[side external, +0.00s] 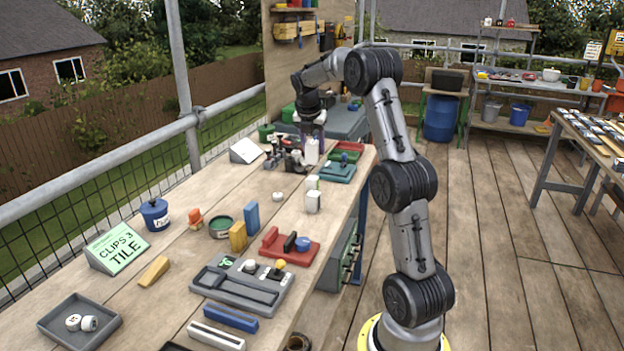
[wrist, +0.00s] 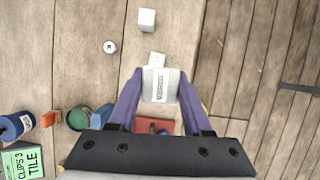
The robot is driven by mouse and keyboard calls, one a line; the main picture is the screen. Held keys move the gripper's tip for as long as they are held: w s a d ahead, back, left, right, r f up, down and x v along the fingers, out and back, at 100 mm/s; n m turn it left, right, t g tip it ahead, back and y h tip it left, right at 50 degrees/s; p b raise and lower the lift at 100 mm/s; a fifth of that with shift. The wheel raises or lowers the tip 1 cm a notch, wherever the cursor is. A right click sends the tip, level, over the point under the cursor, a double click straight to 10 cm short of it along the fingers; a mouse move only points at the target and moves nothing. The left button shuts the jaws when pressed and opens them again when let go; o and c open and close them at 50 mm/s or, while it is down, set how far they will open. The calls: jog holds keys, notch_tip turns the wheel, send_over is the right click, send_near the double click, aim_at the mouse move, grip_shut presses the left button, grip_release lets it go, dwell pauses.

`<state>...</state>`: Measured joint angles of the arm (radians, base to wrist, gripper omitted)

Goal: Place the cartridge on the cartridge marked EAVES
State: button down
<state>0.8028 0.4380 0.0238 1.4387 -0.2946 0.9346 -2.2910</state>
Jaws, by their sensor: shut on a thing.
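My gripper (wrist: 160,98) is shut on a white cartridge (wrist: 158,85) with dark lettering too small to read. In the side external view, the held cartridge (side external: 312,151) hangs below my gripper (side external: 312,136), over the far part of the bench. Two white block-shaped cartridges stand on the bench nearer the side camera: one (side external: 313,183) and, just in front of it, another (side external: 313,202). In the wrist view, a white block (wrist: 147,19) stands clear, and another (wrist: 156,59) shows partly behind the held cartridge. No EAVES marking is legible on either.
A white puck marked R (wrist: 110,47) lies left of the blocks. A red stand (side external: 290,246), a grey tray (side external: 243,283) and blue and yellow blocks occupy the nearer bench. A green-and-teal box (side external: 338,172) stands near the bench's right edge. Small dark items crowd left of the held cartridge.

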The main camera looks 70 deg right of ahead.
jog(key=s+d, duration=0.2)
send_over(312, 178)
jog(key=shift+m+g, duration=0.3)
notch_tip(312, 178, down, 9)
jog(key=shift+s+r, duration=0.1)
jog(key=shift+s, duration=0.05)
jog(key=shift+d+f, duration=0.15)
jog(key=shift+f, duration=1.7)
jog(key=shift+f, duration=0.1)
jog(key=shift+c, duration=1.7)
grip_release()
jog(key=shift+f, duration=0.1)
